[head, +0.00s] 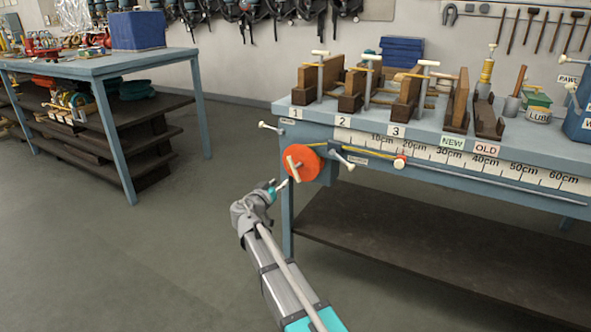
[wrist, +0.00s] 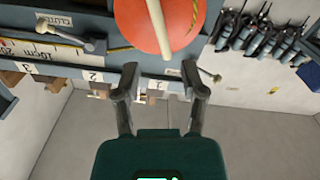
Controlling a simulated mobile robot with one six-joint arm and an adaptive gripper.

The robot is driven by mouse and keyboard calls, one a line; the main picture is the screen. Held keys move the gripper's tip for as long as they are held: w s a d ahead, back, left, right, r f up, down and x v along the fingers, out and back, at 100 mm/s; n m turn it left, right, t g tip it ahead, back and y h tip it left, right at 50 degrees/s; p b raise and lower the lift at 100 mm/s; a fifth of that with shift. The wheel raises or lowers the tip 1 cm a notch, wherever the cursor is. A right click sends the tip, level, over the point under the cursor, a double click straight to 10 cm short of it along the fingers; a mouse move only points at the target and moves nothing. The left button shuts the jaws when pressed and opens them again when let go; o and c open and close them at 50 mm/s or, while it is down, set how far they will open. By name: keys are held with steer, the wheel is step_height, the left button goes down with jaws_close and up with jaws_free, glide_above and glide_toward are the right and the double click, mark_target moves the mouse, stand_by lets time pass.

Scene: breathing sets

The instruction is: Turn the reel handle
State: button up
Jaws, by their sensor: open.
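The orange reel (head: 306,173) is mounted at the left end of the workbench front. Its cream bar handle (head: 293,168) stands across its face, slightly tilted. My gripper (head: 279,187) is just left of and below the reel. In the wrist view, which looks upside down, the reel (wrist: 180,15) fills the top middle and the handle (wrist: 157,25) runs down towards the jaws. My open gripper (wrist: 160,68) has a finger on each side of the handle's line. The handle's end is near the fingertips, with no contact visible. The reel's top edge is cut off there.
The blue workbench (head: 350,136) carries numbered clamps and wooden blocks. A T-handle (head: 341,158) sticks out right of the reel, and another knob (head: 270,127) at upper left. Floor on the left is clear.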

mark_target(296, 168)
steer(key=x, duration=1.1)
steer(key=shift+w+d, duration=0.15)
steer(key=shift+w, duration=0.15)
